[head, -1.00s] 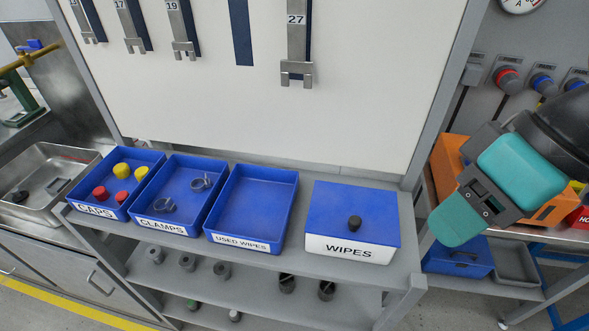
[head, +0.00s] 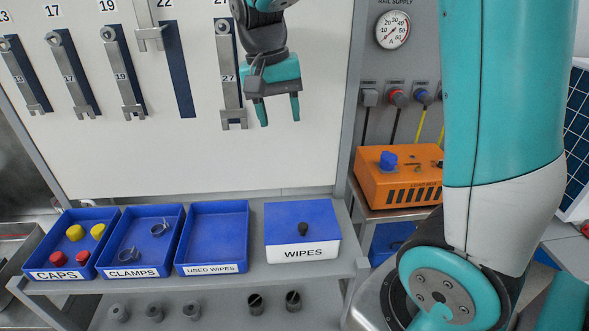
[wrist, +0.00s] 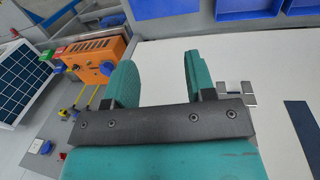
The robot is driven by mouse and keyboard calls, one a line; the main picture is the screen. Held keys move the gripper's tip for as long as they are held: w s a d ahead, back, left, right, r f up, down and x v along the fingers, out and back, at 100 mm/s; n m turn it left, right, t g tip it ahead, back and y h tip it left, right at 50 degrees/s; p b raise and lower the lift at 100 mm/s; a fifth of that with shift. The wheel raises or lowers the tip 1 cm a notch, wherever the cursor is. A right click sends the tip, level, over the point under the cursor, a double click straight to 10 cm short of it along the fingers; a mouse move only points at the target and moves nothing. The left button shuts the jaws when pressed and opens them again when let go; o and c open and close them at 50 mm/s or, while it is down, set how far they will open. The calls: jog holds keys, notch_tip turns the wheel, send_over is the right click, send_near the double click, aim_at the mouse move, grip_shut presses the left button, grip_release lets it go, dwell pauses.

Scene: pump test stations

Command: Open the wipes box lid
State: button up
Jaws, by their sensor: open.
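The wipes box (head: 303,251) is white with a blue lid (head: 301,216) that lies flat and closed on top. A dark knob (head: 303,229) stands on the lid near its front. The box sits at the right end of the grey shelf. My gripper (head: 279,110) is open and empty in the head view, its fingers pointing down, well above the box and in front of the white tool board.
Blue trays for caps (head: 93,267), clamps (head: 160,262) and used wipes (head: 238,260) stand left of the box. Wrenches (head: 228,75) hang on the board behind my gripper. An orange load box (head: 398,180) stands to the right. The space above the box lid is clear.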

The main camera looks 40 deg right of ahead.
jog(key=s+d+f+m+p, duration=0.1)
jog(key=d+f+p, duration=0.2)
jog(key=f, duration=1.3)
jog(key=shift+s+d+f+m, duration=0.15)
jog(key=shift+d+f+m, duration=0.15)
jog(key=shift+d, duration=0.2)
jog(key=shift+c, duration=0.2)
grip_shut()
jog(key=shift+o, duration=0.2)
grip_release()
